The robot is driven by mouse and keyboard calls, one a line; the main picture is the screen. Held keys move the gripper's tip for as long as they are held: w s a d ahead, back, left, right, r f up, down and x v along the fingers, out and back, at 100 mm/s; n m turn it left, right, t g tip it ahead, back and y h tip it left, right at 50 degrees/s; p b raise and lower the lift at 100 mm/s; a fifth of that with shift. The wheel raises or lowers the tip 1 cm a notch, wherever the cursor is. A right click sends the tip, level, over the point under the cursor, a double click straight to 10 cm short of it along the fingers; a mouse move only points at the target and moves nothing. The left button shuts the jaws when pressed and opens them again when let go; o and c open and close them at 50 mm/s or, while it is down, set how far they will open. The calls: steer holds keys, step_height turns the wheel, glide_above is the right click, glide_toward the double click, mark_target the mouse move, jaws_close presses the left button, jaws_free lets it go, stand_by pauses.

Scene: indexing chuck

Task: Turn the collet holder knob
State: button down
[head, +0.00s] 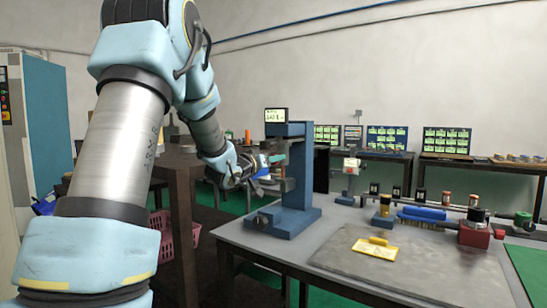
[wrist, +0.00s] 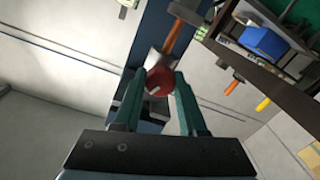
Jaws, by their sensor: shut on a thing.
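A red round knob (wrist: 159,81) with a pale mark on its face shows in the wrist view, with a silver metal part just beyond it. My gripper (wrist: 157,88) has its two dark green fingers on either side of the knob, shut on it. In the head view my gripper (head: 268,164) reaches the blue upright fixture (head: 297,178) from the left. The fixture stands at the left part of the grey table and carries a small lit display (head: 276,115) on top. The knob itself cannot be made out in the head view.
The grey table (head: 335,234) holds a dark mat (head: 425,262) with a yellow piece (head: 375,247). A red block (head: 476,233) and a blue part (head: 423,212) stand at the right. A brown stand (head: 178,205) is left of the table.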

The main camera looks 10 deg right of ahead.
steer(key=shift+f, duration=0.1)
stand_by(0.4)
steer(key=shift+c, duration=2.3)
jaws_free()
steer(key=b+v, duration=0.2)
steer(key=v, duration=0.8)
steer(key=shift+s+a, duration=0.25)
steer(key=shift+a, duration=0.05)
